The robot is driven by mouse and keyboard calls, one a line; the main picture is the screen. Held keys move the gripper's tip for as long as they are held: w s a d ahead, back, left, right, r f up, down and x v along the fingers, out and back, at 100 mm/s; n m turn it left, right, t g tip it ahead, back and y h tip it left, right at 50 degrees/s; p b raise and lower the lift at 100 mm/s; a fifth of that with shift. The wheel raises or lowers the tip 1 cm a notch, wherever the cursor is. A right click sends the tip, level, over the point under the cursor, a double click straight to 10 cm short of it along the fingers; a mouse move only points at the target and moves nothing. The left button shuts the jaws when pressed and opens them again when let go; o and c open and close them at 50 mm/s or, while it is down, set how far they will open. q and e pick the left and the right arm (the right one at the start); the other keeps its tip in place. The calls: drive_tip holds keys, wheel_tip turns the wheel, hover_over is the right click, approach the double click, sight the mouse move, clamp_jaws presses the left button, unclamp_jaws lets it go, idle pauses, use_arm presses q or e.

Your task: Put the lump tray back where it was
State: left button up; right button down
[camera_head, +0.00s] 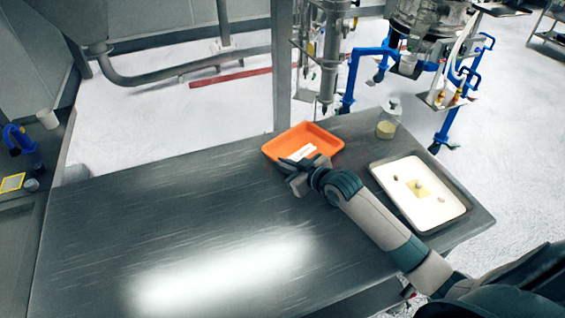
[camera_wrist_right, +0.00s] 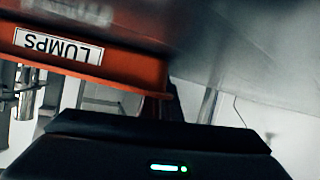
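The lump tray (camera_head: 325,138) is a shallow orange tray. It sits at the far edge of the steel table, right of the middle. In the right wrist view its orange wall (camera_wrist_right: 130,72) fills the upper left, with an upside-down white label reading LUMPS. My right gripper (camera_head: 288,174) is at the near left side of the tray, very close to its wall. I cannot tell whether it touches the tray, and its fingertips are too small and dark to show whether they are open. My left gripper is out of view.
A white tray (camera_head: 452,211) with a yellow square and a few small lumps lies right of my right forearm. A clear jar (camera_head: 388,122) of pale powder stands at the back right. The steel table (camera_head: 130,225) is bare at the left and middle.

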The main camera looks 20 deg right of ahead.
drive_tip(key=shift+f, duration=0.1)
drive_tip(key=c, duration=2)
unclamp_jaws()
drive_tip(key=shift+s+d+r, duration=0.2)
drive_tip(key=shift+s+r, duration=0.05)
drive_tip(key=shift+s, duration=0.25)
drive_tip(key=b+v, duration=0.2)
drive_tip(key=v, duration=0.9)
drive_tip(key=shift+w+a+r, duration=0.1)
